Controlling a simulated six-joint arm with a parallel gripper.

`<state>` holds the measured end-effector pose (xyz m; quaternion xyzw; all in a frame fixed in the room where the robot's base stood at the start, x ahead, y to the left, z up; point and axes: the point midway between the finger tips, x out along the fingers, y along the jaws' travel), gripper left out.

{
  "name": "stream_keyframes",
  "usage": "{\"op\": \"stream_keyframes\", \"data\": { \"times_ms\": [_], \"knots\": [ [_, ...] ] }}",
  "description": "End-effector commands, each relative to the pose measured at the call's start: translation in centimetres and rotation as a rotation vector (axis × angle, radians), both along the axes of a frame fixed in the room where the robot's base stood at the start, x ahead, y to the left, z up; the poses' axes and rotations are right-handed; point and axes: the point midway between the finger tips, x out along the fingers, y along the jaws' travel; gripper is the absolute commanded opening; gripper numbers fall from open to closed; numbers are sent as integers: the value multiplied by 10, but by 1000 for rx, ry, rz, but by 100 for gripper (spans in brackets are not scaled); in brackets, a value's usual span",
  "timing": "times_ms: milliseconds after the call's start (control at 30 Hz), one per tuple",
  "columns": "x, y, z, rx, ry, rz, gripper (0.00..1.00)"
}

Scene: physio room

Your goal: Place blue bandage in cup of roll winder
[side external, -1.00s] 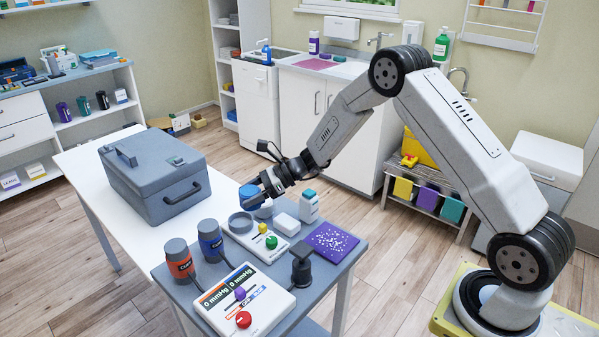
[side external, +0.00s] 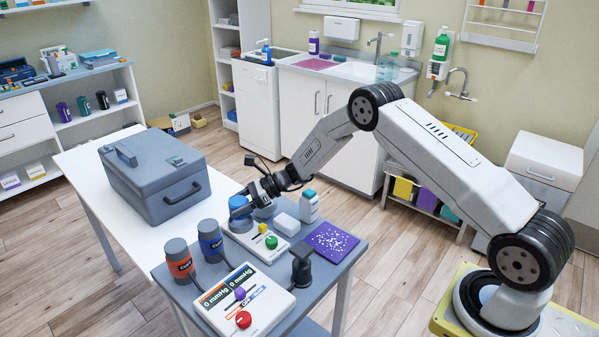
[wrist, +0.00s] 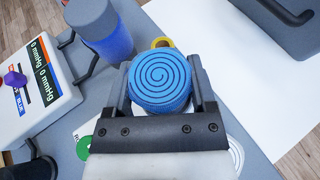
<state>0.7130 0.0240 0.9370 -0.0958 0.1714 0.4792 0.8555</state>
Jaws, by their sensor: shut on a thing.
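The blue bandage (wrist: 160,78) is a roll with a dark spiral on its top, seen in the wrist view. My gripper (wrist: 161,90) is shut on it, one finger on each side. In the side view my gripper (side external: 241,205) is low over the cup end of the roll winder (side external: 270,257), a white base with a green knob and a yellow knob. The bandage is at the cup; the gripper hides part of both. I cannot tell whether the roll rests on the cup's floor.
An orange cuff (side external: 180,262) and a blue cuff (side external: 210,243) stand left of the winder, with a pressure monitor (side external: 245,300) in front. A grey case (side external: 150,180) stands behind on the white table.

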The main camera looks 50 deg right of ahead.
Motion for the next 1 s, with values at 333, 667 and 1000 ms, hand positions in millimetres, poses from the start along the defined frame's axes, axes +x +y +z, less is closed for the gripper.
{"op": "stream_keyframes", "data": {
  "times_ms": [333,667,1000],
  "knots": [
    [2,0,-31,1,1,1,13],
    [2,0,-33,0,0,0,13],
    [2,0,-36,1,1,1,100]
  ]
}}
